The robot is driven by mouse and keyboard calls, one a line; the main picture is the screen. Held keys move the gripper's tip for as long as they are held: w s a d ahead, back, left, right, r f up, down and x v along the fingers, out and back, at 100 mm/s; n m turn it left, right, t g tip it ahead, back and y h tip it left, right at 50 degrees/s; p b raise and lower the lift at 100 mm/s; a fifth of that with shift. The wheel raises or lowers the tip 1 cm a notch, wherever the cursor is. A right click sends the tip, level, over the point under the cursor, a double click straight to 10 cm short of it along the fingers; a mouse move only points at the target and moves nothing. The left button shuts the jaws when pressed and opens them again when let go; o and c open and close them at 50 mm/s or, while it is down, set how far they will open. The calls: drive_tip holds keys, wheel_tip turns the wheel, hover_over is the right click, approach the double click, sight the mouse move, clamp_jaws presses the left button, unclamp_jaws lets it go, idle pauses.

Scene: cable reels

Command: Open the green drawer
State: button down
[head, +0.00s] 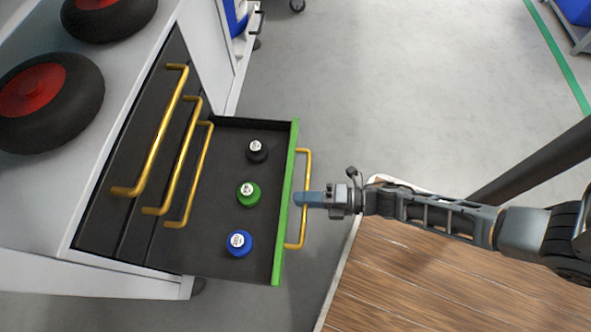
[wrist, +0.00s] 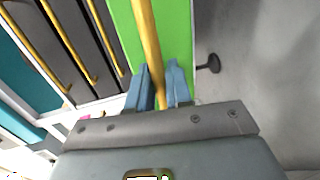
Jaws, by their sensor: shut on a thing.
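The green-fronted drawer (head: 284,215) is pulled well out of the grey-white cabinet in the head view. Its dark inside holds a black reel (head: 257,151), a green reel (head: 248,194) and a blue reel (head: 239,243). A yellow bar handle (head: 306,165) runs along the green front. My gripper (head: 306,198) is at the middle of this handle, shut on it. In the wrist view, the blue fingers (wrist: 160,88) stand on both sides of the yellow handle (wrist: 147,40), in front of the green panel (wrist: 182,25).
Several dark drawers with yellow handles (head: 160,130) are shut beside the open one. Black wheels with red hubs (head: 45,95) lie on the cabinet top. A wooden surface (head: 430,275) is at the lower right. Grey floor (head: 400,80) is clear beyond the drawer.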

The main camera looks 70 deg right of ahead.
drive_tip(key=shift+s, duration=0.1)
drive_tip(key=c, duration=1.2)
unclamp_jaws()
drive_tip(key=shift+c, duration=0.2)
drive_tip(key=p+v, duration=0.1)
drive_tip(key=v, duration=0.6)
drive_tip(key=shift+s+d, duration=0.15)
drive_tip(key=shift+s, duration=0.25)
drive_tip(key=shift+r, duration=0.1)
drive_tip(key=s+a+r+m+h, duration=0.15)
drive_tip(key=a+r+m, duration=0.35)
drive_tip(key=r+m, duration=0.85)
drive_tip(key=s+a+r+m+h, duration=0.1)
drive_tip(key=a+r+m+h, duration=0.5)
drive_tip(key=r, duration=1.3)
wheel_tip(320, 180, up, 29)
drive_tip(key=d+m+y+p, duration=0.2)
drive_tip(key=p, duration=2.8)
drive_tip(key=shift+w+y, duration=0.2)
drive_tip(key=shift+y, duration=0.15)
